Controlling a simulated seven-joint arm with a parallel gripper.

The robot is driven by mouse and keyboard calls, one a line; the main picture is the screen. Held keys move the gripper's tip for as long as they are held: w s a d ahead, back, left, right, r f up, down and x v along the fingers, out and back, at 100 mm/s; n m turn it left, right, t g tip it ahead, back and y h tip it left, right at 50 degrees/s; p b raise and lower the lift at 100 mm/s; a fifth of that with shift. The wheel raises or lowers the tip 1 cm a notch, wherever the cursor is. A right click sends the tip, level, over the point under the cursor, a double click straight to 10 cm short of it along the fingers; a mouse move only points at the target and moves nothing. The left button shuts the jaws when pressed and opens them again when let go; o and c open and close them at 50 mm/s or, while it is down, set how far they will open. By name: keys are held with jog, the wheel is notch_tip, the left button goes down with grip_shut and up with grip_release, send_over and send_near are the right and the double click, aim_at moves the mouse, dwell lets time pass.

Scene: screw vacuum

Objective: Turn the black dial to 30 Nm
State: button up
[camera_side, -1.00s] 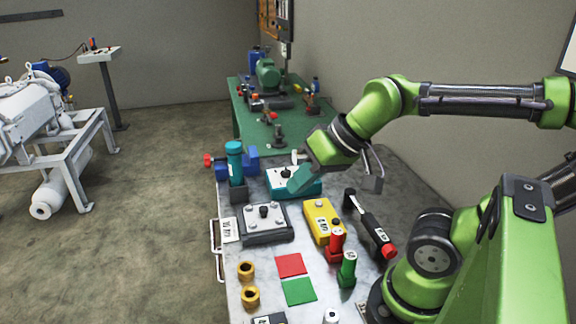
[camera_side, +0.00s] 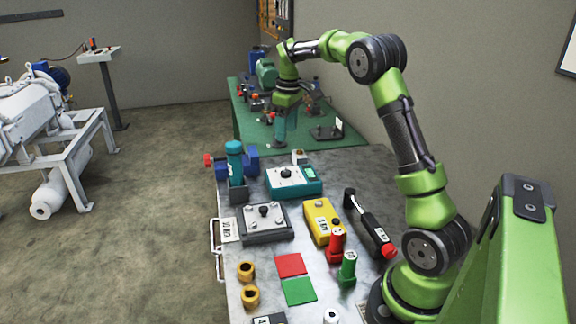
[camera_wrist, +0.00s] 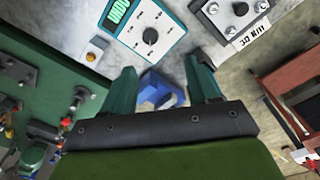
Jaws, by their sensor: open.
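A teal box (camera_side: 294,182) with a white face carries a black dial (camera_side: 287,174) and stands at the far end of the grey table. In the wrist view the black dial (camera_wrist: 150,36) has a scale around it, beside a green-lit display (camera_wrist: 118,12). A grey block (camera_side: 264,222) with another black knob (camera_side: 264,210) stands nearer, next to a white label that reads 30 Nm in the wrist view (camera_wrist: 247,36). My gripper (camera_side: 281,138) points down beyond the teal box, apart from it. Its fingers (camera_wrist: 162,68) are spread and empty.
A blue vise (camera_wrist: 155,92) shows between my fingers in the wrist view. A teal cylinder (camera_side: 235,160) stands left of the teal box. A yellow box (camera_side: 322,222), a torque wrench (camera_side: 370,226), and red and green holders are nearer. A green table (camera_side: 250,125) lies behind.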

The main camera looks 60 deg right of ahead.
aim_at(286, 171)
jog(key=f+n, duration=0.2)
jog(key=f, duration=0.3)
jog(key=w+d+f+n, duration=0.1)
jog(key=f+n, duration=0.1)
jog(key=f, duration=0.3)
jog(key=d+f+n, duration=0.1)
jog(key=f, duration=0.4)
jog(key=shift+w+d+n+g, duration=0.15)
jog(key=shift+w+n+g, duration=0.15)
jog(key=shift+n, duration=0.1)
jog(key=c, duration=1)
jog(key=shift+c, duration=0.2)
